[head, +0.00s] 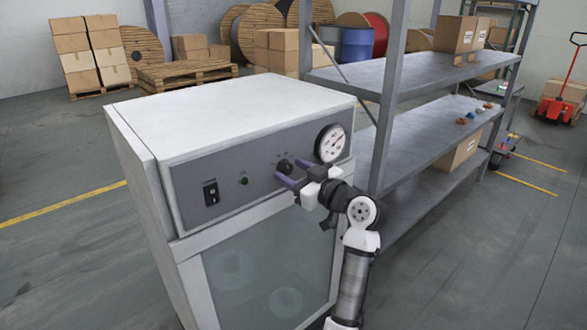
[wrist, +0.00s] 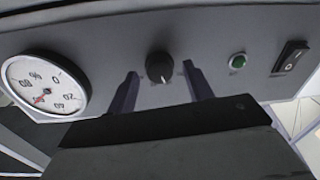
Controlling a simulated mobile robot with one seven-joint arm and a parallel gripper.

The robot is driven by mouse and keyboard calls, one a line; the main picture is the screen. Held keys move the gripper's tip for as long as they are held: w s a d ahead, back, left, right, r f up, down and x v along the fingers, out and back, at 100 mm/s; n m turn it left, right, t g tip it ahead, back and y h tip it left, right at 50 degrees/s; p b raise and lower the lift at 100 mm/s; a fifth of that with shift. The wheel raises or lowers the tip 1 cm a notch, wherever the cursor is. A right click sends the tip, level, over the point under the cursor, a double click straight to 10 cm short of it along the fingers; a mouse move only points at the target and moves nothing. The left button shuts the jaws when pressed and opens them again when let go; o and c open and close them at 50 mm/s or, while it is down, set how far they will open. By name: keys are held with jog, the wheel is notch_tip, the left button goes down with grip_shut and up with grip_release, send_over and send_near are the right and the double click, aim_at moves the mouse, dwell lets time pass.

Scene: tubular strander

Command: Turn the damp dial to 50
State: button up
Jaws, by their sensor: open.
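The damp dial, a small round black knob (head: 284,165), sits on the dark grey control panel of a white cabinet. In the wrist view the knob (wrist: 158,65) carries a pale mark at its lower edge; its scale cannot be read. My gripper (head: 289,174) is at the panel in front of the knob. In the wrist view its two dark fingers stand open, one on each side of the knob, with visible gaps. Whether the fingertips reach around the knob in depth I cannot tell.
A round white gauge (head: 331,143) with a percent scale and red needle is beside the knob. A green button (wrist: 237,61) and black rocker switch (wrist: 291,57) are on its other side. A grey metal shelf (head: 430,73) stands close right of the cabinet.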

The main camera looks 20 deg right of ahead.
jog(key=shift+w, duration=0.15)
jog(key=shift+c, duration=0.2)
jog(key=c, duration=0.9)
